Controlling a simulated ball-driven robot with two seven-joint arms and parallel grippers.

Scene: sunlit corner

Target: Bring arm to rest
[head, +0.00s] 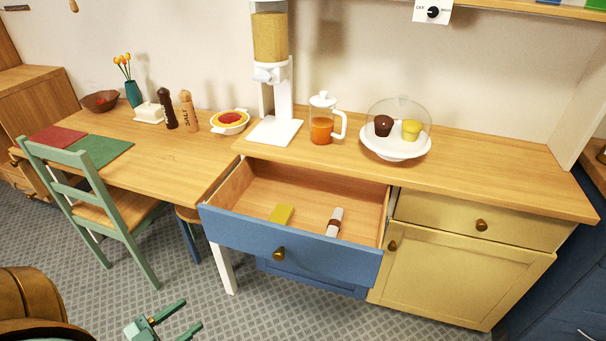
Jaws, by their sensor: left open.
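My left gripper (192,313) is at the bottom of the head view, low over the grey patterned floor. Its two green fingers are apart with nothing between them. It is in front of the open blue drawer (240,232) and well apart from it. Most of the left arm is out of the frame. My right gripper is not in view.
A green chair (120,234) stands left by the table (185,165). The floor (235,315) between gripper and cabinet is clear.

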